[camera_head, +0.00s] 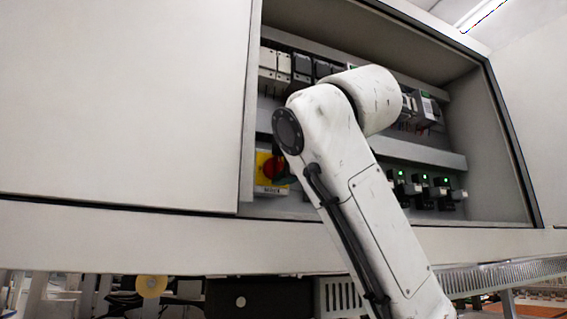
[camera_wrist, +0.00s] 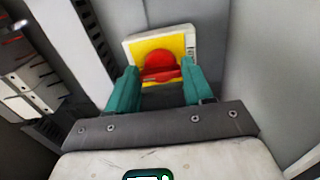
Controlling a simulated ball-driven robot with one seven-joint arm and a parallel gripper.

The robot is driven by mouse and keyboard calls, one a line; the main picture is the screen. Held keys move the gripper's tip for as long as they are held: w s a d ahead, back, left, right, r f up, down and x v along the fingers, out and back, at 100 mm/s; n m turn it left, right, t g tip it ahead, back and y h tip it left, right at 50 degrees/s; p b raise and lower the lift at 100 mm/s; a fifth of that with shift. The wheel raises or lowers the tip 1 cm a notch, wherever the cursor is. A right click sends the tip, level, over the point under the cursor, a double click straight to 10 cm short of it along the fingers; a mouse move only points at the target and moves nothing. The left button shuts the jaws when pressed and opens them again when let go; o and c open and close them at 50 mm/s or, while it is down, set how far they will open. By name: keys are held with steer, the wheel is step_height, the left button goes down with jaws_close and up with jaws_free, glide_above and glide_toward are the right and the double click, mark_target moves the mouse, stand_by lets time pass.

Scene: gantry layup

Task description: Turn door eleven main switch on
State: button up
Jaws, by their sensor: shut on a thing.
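The main switch is a red rotary knob (camera_wrist: 160,66) on a yellow plate (camera_wrist: 146,47) with a pale surround. In the head view the red knob (camera_head: 271,168) and yellow plate (camera_head: 262,162) sit low at the left inside the open cabinet, with a label below that I cannot read. My gripper (camera_wrist: 162,77) has teal fingers on either side of the knob and is shut on it. In the head view my arm hides most of the gripper. The knob's exact on or off position cannot be told.
The cabinet's white panel (camera_head: 120,100) covers the left. Rail-mounted modules (camera_head: 300,68) line the upper row. Small devices with green lights (camera_head: 422,180) stand at the lower right. A slotted grey duct (camera_wrist: 92,35) and pale modules (camera_wrist: 28,90) lie left of the gripper in the wrist view.

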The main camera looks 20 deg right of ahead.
steer(key=shift+d+f, duration=0.1)
steer(key=o, duration=1)
steer(key=shift+o, duration=0.2)
steer(key=s+b, duration=0.4)
steer(key=s, duration=0.6)
steer(key=shift+s, duration=0.4)
